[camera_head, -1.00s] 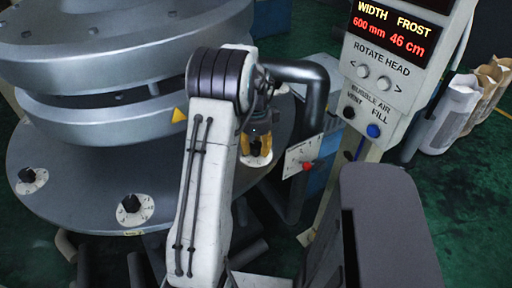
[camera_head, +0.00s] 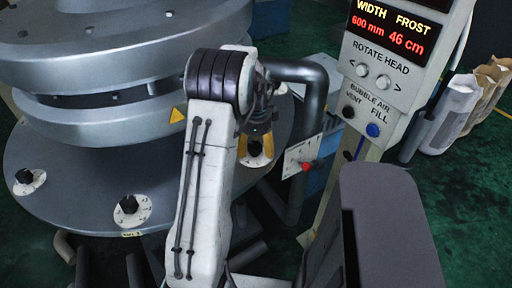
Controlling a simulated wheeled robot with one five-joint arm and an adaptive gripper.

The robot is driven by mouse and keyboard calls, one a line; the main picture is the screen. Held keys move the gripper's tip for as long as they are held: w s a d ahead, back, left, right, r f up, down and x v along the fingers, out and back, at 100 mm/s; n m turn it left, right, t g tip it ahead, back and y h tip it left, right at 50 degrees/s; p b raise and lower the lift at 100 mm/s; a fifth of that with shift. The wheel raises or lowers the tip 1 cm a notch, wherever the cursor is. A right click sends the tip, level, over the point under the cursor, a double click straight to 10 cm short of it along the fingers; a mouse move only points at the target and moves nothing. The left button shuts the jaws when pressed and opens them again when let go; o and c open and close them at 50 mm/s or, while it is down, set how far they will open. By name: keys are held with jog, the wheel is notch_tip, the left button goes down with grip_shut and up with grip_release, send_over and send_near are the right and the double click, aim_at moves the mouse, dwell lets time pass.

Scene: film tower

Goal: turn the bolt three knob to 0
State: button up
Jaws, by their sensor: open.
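Several bolt knobs, black on white round dials, sit on the grey lower flange (camera_head: 70,205) of the tower. One knob (camera_head: 24,176) is at the far left and another knob (camera_head: 128,204) is at the front. A small label under the front one is too small to read. My gripper (camera_head: 256,151), with yellow fingers, is open and points down at a third white dial (camera_head: 257,161) at the flange's right side. The fingers and my arm hide this dial's knob. I cannot tell whether the fingers touch it or where it points.
A control panel (camera_head: 385,75) with red readouts stands at the right. A white plate with a red knob (camera_head: 306,167) is close to the right of my gripper, before a dark pipe (camera_head: 312,95). Sacks (camera_head: 452,115) stand on the green floor at the far right.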

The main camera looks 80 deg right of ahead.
aim_at(256, 146)
notch_tip(256, 146, up, 12)
jog(key=shift+a, duration=0.15)
dwell(0.6)
dwell(0.7)
